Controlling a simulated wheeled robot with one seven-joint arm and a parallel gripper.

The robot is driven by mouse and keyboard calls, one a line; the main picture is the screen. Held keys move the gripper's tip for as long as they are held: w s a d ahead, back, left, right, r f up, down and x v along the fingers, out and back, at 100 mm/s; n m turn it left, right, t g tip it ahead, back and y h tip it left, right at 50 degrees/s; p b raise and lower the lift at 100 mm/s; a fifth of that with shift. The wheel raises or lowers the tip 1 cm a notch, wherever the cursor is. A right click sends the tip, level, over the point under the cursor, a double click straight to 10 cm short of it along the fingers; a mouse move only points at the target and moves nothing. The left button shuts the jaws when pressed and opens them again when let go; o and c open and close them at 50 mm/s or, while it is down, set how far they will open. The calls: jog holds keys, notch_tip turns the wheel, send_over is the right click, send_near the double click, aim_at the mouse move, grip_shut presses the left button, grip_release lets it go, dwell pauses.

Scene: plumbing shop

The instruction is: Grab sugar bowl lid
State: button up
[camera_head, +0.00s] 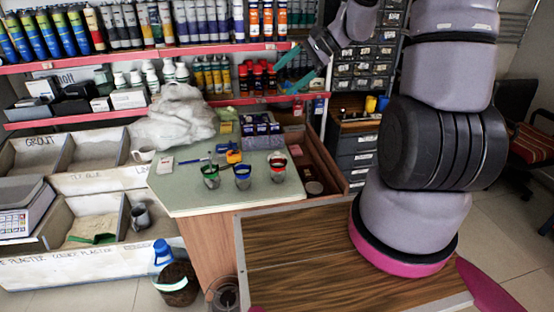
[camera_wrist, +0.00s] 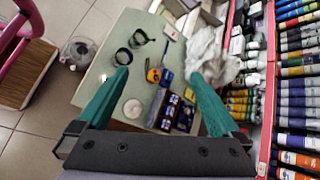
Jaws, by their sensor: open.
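My gripper (camera_head: 284,80) is open and empty, its teal fingers reaching in front of the bottle shelf, above the green-topped counter (camera_head: 180,188). In the wrist view my gripper (camera_wrist: 160,74) is spread wide, with the counter (camera_wrist: 105,60) well below. I cannot make out a sugar bowl lid for certain. A pale round disc (camera_wrist: 133,108) lies below, to the right of the left finger in the wrist view; I cannot tell whether it is the lid. Small cups stand on the counter: a green-marked one (camera_head: 210,176), a blue-marked one (camera_head: 243,177) and a red-rimmed one (camera_head: 277,167).
Blue boxes (camera_head: 261,126), a yellow-orange tape measure (camera_head: 234,156) and a crumpled white bag (camera_head: 175,116) lie on the counter. Bottle shelves (camera_head: 170,48) run behind it. A wooden table (camera_head: 300,255) is in front. The counter's left front has bare room.

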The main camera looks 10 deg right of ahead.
jog(key=w+d+f+m+t+y, duration=0.1)
jog(key=w+d+f+m, duration=0.2)
jog(key=f, duration=0.5)
jog(key=w+f+m+t+y, duration=0.1)
jog(key=w+f+m+t, duration=0.1)
jog(key=w+f+m, duration=0.35)
jog(key=m+t+h, duration=0.2)
jog(key=m+t, duration=0.2)
jog(key=m, duration=0.2)
send_near(277, 154)
jog(key=shift+m, duration=0.25)
jog(key=w+a+f, duration=0.2)
jog(key=w+f, duration=0.1)
jog(key=shift+w+a+f, duration=0.25)
jog(key=shift+w, duration=0.1)
jog(key=x, duration=0.5)
jog(key=shift+w+a+r, duration=0.2)
jog(key=shift+w+a, duration=0.05)
jog(key=shift+w, duration=0.1)
jog(key=c, duration=1.5)
jog(key=shift+s+f, duration=0.1)
jog(key=shift+s, duration=0.05)
grip_shut()
